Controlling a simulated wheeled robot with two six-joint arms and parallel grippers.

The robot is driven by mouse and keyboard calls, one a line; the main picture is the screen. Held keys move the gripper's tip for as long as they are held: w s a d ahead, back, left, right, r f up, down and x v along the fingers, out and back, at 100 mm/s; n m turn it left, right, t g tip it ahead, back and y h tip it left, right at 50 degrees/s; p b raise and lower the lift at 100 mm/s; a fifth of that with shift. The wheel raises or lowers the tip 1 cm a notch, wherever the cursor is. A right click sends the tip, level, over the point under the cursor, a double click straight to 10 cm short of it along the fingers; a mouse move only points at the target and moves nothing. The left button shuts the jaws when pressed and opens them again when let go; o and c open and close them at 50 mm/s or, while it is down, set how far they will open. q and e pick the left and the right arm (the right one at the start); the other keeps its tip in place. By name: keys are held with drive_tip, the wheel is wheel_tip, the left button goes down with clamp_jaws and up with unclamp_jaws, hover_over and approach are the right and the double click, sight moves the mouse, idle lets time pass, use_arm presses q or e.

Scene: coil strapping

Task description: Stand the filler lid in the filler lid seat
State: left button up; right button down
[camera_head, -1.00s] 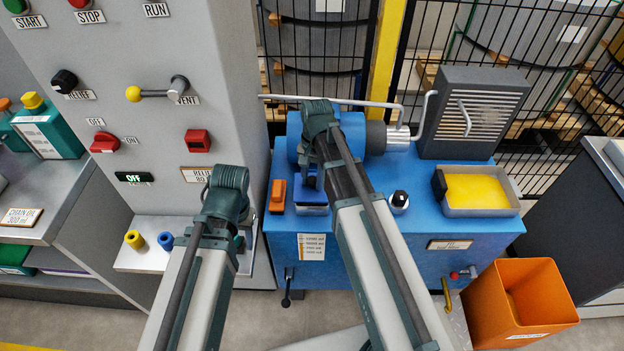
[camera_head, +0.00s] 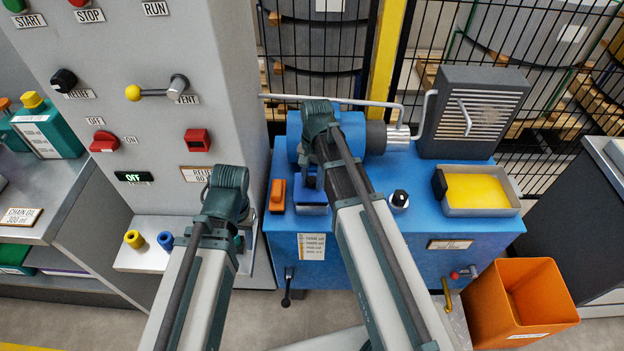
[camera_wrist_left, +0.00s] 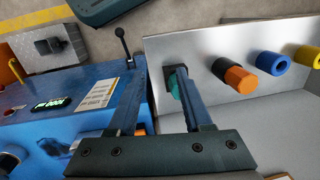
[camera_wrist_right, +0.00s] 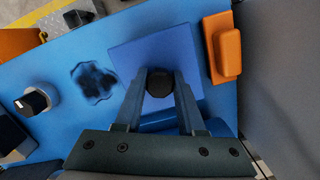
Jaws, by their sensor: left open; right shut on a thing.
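My right gripper (camera_wrist_right: 160,82) is shut on a round black knob (camera_wrist_right: 159,84), which I take for the filler lid's handle. Under it is a dark blue square block (camera_wrist_right: 131,52) on the lighter blue machine top; it also shows in the head view (camera_head: 311,202). I cannot tell whether the square is part of the lid or its seat, nor whether they touch. A dark irregular patch (camera_wrist_right: 95,82) lies beside the square, hidden from the head view. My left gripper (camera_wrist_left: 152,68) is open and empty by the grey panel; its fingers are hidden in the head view.
An orange block (camera_wrist_right: 226,48) stands close beside the square. A black-topped white knob (camera_head: 398,200) and a yellow-filled tray (camera_head: 512,210) are further right. An orange bin (camera_head: 520,310) stands on the floor. Blue (camera_wrist_left: 275,63) and yellow pegs are near my left gripper.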

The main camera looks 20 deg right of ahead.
use_arm(q)
drive_tip(key=shift+f, duration=0.15)
use_arm(e)
drive_tip(key=shift+f, duration=0.15)
use_arm(q)
drive_tip(key=shift+f+b, duration=1)
drive_tip(key=shift+b, duration=0.15)
use_arm(e)
drive_tip(key=shift+f, duration=0.95)
use_arm(q)
drive_tip(key=shift+r, duration=0.15)
use_arm(e)
drive_tip(key=shift+c, duration=2.2)
unclamp_jaws()
drive_tip(key=shift+r, duration=0.1)
use_arm(q)
drive_tip(key=shift+r, duration=0.1)
use_arm(e)
drive_tip(key=shift+r, duration=0.1)
use_arm(q)
wheel_tip(320, 180, up, 14)
drive_tip(key=p, duration=1.4)
drive_tip(key=shift+f, duration=0.25)
use_arm(e)
wheel_tip(320, 180, up, 14)
drive_tip(key=w+d, duration=0.1)
drive_tip(key=shift+w+f, duration=0.2)
drive_tip(key=shift+f, duration=0.05)
